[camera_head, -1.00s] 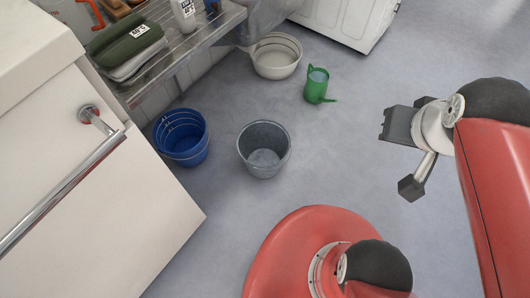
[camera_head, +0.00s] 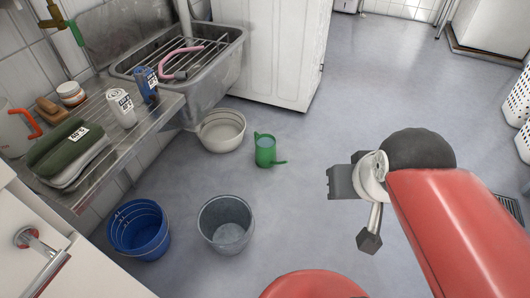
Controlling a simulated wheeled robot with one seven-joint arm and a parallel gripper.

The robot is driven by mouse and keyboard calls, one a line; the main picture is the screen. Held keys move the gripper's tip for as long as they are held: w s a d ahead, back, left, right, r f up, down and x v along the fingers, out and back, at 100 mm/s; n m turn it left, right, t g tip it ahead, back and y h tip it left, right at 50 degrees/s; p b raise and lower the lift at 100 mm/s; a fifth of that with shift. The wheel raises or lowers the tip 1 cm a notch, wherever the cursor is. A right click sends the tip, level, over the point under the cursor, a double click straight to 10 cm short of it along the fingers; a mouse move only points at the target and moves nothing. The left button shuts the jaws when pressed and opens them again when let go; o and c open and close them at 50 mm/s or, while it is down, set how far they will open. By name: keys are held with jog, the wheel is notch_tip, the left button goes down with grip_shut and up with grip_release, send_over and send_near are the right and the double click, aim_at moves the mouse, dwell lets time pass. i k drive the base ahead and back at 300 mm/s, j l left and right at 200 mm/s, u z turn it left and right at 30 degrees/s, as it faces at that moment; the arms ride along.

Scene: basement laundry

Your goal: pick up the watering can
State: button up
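The watering can (camera_head: 265,151) is small and green, and stands upright on the grey floor near the middle of the view. Its spout points right, and its open top shows a light blue-grey inside. My gripper (camera_head: 352,212) hangs to the right of the can and nearer to me, well apart from it. Its two dark finger parts look spread, with nothing between them. The view from above partly hides how the fingers join the wrist.
A pale basin (camera_head: 222,131) stands just left of the can. A grey bucket (camera_head: 226,224) and a blue bucket (camera_head: 138,229) stand nearer. A metal shelf and sink (camera_head: 215,70) line the left, and a white appliance (camera_head: 270,50) stands behind. Open floor lies right of the can.

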aim_at(265, 144)
jog(key=u, duration=0.6)
jog(key=i+l+u, duration=0.25)
jog(key=l+u, duration=0.2)
jog(key=l, duration=0.2)
jog(key=i+l+u, duration=0.25)
jog(key=l, duration=0.15)
jog(key=l+u, duration=0.25)
jog(key=l, duration=0.15)
jog(key=i+l, duration=0.1)
jog(key=l, duration=0.5)
jog(key=i+l+u, duration=0.1)
jog(key=l, duration=0.55)
jog(key=i+l, duration=0.1)
jog(key=l, duration=1.15)
jog(key=i+u, duration=0.05)
